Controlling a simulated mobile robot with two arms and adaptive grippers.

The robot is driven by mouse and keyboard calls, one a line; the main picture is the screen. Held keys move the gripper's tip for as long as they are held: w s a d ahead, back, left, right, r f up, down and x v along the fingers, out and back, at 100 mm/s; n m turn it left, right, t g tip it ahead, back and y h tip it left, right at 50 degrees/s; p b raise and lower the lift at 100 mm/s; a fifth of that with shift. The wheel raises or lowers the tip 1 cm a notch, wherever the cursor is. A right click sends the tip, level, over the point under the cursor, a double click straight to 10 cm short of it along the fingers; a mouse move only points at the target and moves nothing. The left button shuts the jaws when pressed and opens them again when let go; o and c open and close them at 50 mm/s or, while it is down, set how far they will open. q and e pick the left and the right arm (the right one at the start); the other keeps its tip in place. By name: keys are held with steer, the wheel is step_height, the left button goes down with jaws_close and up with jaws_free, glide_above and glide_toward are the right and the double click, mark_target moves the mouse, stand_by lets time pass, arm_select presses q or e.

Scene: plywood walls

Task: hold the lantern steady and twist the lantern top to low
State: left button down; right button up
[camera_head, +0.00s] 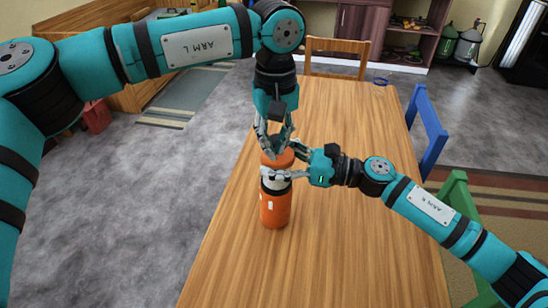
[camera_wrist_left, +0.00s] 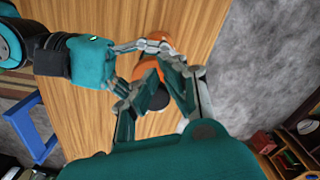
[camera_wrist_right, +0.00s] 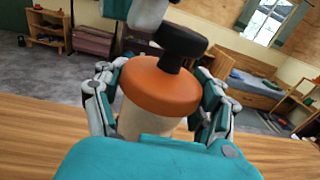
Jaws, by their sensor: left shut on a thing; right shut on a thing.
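The orange lantern (camera_head: 274,212) stands upright on the wooden table (camera_head: 330,230), with a pale band around its middle. Its orange top (camera_wrist_right: 162,88) with a dark knob (camera_wrist_right: 181,42) shows in the right wrist view. My left gripper (camera_head: 271,150) comes down from above and is shut on the lantern top; it also shows in the left wrist view (camera_wrist_left: 152,88). My right gripper (camera_head: 284,174) reaches in from the right and is shut around the lantern body below the top. The fingers partly hide the lantern's upper part.
A wooden chair (camera_head: 337,46) stands at the table's far end. A blue chair (camera_head: 428,130) and a green chair (camera_head: 456,195) stand along the right side. The tabletop around the lantern is clear. A small blue ring-like object (camera_head: 380,81) lies near the far right corner.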

arm_select(q)
steer(key=shift+w+d+f, duration=0.1)
steer(key=shift+w+d, duration=0.05)
steer(key=shift+w, duration=0.15)
stand_by(0.4)
steer(key=shift+w+d, duration=0.15)
steer(key=shift+d, duration=0.55)
steer(key=shift+w+d, duration=0.1)
steer(key=shift+d, duration=0.05)
steer(key=shift+f, duration=0.1)
steer(key=shift+s+d, duration=0.2)
steer(key=shift+s, duration=0.05)
step_height(320, 180, up, 6)
stand_by(0.6)
steer(key=shift+s, duration=0.1)
